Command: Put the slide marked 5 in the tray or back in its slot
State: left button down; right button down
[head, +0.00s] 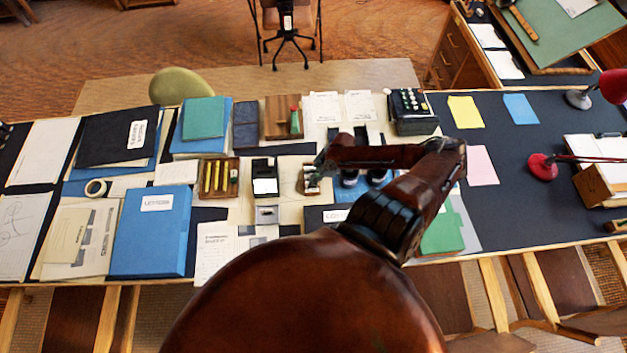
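My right arm reaches up from the bottom and bends back to the left over the desk. Its gripper (317,171) is small and dark, above or beside a small wooden item with green on it (311,186). I cannot tell whether the fingers touch that item or hold anything. No slide with a readable 5 shows. A wooden tray (237,178) with several yellow sticks lies left of the gripper. I cannot tell which tray or slot belongs to the slide. My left gripper is not in view.
A black box with a white label (265,168) and a small grey box (267,214) stand left of the gripper. A green-and-red upright object (294,121) is behind. Dark jars (376,177) stand close to my forearm.

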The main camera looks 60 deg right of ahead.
jog(key=c, duration=2.1)
grip_release()
jog(key=v, duration=1.2)
jog(key=x, duration=1.2)
jog(key=shift+r+p, duration=0.45)
jog(key=shift+r, duration=0.25)
jog(key=shift+r+p, duration=0.45)
jog(key=shift+r, duration=0.2)
